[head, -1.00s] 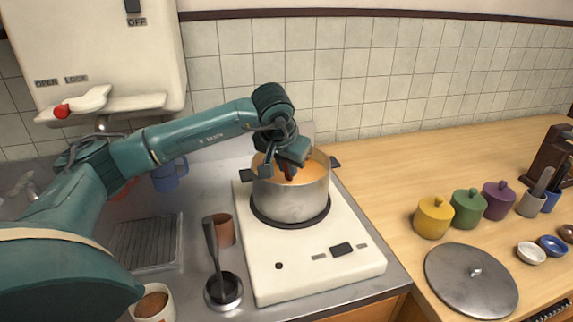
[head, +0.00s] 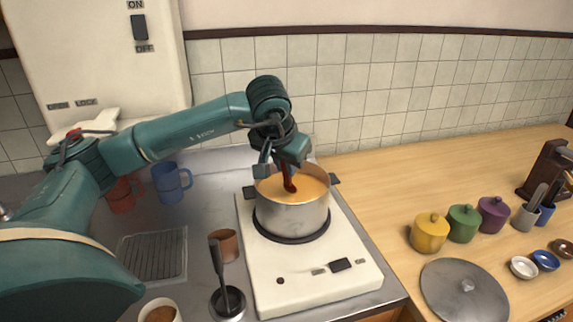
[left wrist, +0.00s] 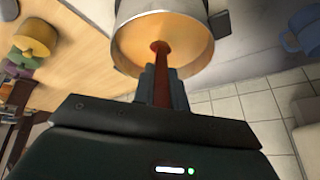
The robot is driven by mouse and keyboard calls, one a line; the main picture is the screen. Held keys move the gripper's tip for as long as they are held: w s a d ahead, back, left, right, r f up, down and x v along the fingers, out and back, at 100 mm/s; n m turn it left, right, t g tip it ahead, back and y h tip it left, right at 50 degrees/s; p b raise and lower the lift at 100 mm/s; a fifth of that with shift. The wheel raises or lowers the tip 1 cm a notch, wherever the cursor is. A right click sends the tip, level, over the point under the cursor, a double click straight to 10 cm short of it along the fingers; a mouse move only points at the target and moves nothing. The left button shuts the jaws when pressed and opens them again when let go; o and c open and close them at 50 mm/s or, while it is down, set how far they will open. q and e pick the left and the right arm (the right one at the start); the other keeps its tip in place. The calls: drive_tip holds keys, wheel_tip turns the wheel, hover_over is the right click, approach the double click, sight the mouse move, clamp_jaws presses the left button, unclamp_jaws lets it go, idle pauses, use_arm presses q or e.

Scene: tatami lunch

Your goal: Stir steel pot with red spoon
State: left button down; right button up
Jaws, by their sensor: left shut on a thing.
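The steel pot (head: 292,216) stands on the white cooker, holding an orange liquid. It also shows in the left wrist view (left wrist: 200,22). My left gripper (head: 284,167) is above the pot and shut on the red spoon (head: 290,184). The spoon points down, and its lower end reaches into the orange liquid, where its tip is hidden. In the left wrist view the red handle (left wrist: 161,85) runs between the fingers (left wrist: 162,88) towards the liquid. My right gripper is not in view.
The white cooker (head: 325,285) carries the pot. Blue (head: 172,186) and red (head: 121,196) mugs stand at the left. A brown cup (head: 224,246) and a ladle in a holder (head: 228,302) stand beside the cooker. A steel lid (head: 450,290) and coloured jars (head: 429,233) are on the wooden counter.

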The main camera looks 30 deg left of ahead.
use_arm(q)
drive_tip(key=shift+p+v, duration=0.35)
drive_tip(key=shift+v, duration=0.55)
drive_tip(key=shift+w+p+v, duration=0.2)
drive_tip(key=shift+p+v, duration=0.6)
drive_tip(key=shift+v, duration=0.5)
drive_tip(key=shift+s+r, duration=0.15)
drive_tip(key=shift+r, duration=0.2)
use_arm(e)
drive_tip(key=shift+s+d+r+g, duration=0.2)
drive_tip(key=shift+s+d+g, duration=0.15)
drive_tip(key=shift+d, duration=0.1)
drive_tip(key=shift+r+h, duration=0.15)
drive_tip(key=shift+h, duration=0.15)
use_arm(q)
drive_tip(key=shift+r+p, duration=0.9)
drive_tip(key=shift+r, duration=1.6)
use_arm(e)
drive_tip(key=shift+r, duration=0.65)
